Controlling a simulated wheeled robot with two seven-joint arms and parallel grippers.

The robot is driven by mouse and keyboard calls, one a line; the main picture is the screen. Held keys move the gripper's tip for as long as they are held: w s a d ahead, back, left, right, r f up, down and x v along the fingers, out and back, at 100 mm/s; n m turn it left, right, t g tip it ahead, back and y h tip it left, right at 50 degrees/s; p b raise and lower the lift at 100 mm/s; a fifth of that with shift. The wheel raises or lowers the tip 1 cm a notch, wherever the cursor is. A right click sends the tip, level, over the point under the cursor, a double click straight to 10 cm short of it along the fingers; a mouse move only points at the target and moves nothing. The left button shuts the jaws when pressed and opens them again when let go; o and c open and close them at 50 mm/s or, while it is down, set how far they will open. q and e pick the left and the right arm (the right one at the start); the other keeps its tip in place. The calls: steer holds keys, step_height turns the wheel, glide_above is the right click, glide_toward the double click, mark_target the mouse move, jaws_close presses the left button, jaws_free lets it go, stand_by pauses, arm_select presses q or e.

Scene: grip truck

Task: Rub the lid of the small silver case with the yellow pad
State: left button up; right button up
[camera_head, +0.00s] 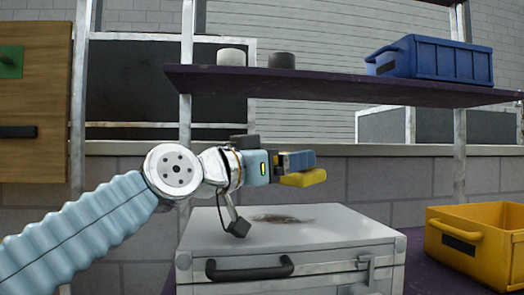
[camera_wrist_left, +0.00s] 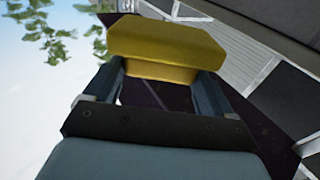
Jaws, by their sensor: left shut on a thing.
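The small silver case (camera_head: 340,233) stands closed in the lower middle of the head view, its black handle and a latch on the front. A dark brownish smudge (camera_head: 283,218) lies on its lid. My left gripper (camera_head: 298,164) is shut on the yellow pad (camera_head: 304,178) and holds it above the lid, apart from it. In the left wrist view the yellow pad (camera_wrist_left: 165,48) sits between the two fingers. My right gripper is in neither view.
A yellow crate (camera_head: 492,259) stands right of the case. A dark purple shelf (camera_head: 330,88) above carries a blue crate (camera_head: 435,59), a white roll (camera_head: 231,57) and a dark roll (camera_head: 281,61). A wooden panel (camera_head: 37,105) stands at the left.

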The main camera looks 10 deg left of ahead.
mark_target(304, 187)
arm_select(q)
steer(key=shift+g, duration=0.7)
steer(key=d+f, duration=0.1)
steer(key=w+d+f, duration=0.1)
steer(key=f, duration=0.1)
steer(key=d+f, duration=0.1)
steer(key=f, duration=0.1)
steer(key=shift+w+d+f, duration=0.15)
steer(key=shift+w+d, duration=0.15)
steer(key=shift+d, duration=0.1)
steer(key=r+p, duration=0.4)
steer(key=w+r+p, duration=0.1)
steer(key=r+p, duration=0.1)
steer(key=shift+d+r, duration=0.15)
steer(key=shift+d, duration=0.05)
steer(key=shift+s, duration=0.1)
steer(key=shift+a+r, duration=0.1)
steer(key=shift+r, duration=0.15)
step_height(304, 187, up, 3)
steer(key=p, duration=0.2)
steer(key=shift+a+p, duration=0.1)
steer(key=shift+p, duration=0.2)
